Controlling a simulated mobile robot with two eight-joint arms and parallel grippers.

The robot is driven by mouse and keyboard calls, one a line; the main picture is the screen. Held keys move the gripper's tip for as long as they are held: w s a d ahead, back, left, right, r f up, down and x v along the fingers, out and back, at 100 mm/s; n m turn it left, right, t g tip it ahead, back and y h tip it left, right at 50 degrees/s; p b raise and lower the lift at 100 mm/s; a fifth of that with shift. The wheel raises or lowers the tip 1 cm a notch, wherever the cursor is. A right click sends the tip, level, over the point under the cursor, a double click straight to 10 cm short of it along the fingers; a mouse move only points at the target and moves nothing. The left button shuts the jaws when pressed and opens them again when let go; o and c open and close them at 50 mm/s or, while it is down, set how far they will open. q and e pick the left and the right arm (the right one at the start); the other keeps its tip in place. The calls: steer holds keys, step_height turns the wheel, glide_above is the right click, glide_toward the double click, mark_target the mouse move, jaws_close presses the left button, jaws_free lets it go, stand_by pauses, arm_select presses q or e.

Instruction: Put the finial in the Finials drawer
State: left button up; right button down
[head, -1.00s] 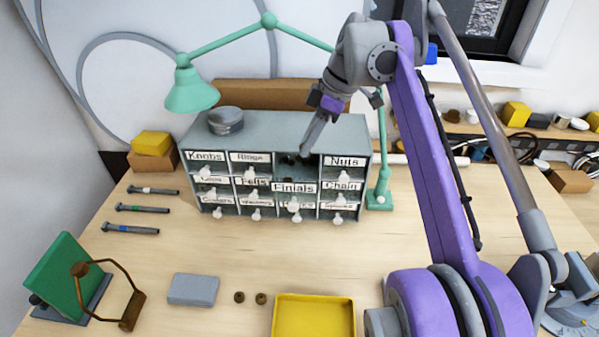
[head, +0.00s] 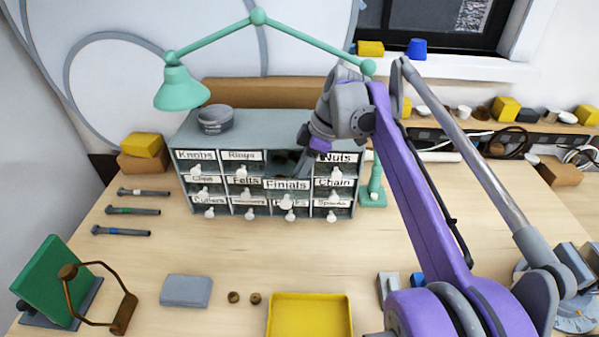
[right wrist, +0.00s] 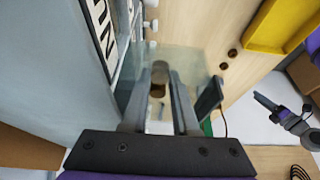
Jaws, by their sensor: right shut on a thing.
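The Finials drawer (head: 287,185) is pulled out from the grey drawer cabinet (head: 255,122), and its labelled front stands forward of its neighbours. Its inside looks dark in the head view. My right gripper (head: 303,163) points down at the drawer's open top; the arm partly hides the fingertips. In the right wrist view the right gripper (right wrist: 160,88) is shut on a small brownish thing, likely the finial (right wrist: 158,91), between the fingertips. My left gripper (right wrist: 268,104) shows small at the right of that view; its jaw gap is unclear. It is outside the head view.
A round grey tin (head: 215,120) sits on the cabinet top. A green lamp (head: 182,90) arches over the cabinet. A yellow tray (head: 310,318), two brown knobs (head: 244,298) and a grey block (head: 186,291) lie in front. The tabletop between them and the cabinet is clear.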

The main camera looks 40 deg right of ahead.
steer(key=c, duration=1)
jaws_free()
steer(key=shift+f, duration=0.1)
steer(key=shift+o, duration=0.2)
steer(key=p+v, duration=0.1)
steer(key=v, duration=1.1)
steer(key=shift+a, duration=0.1)
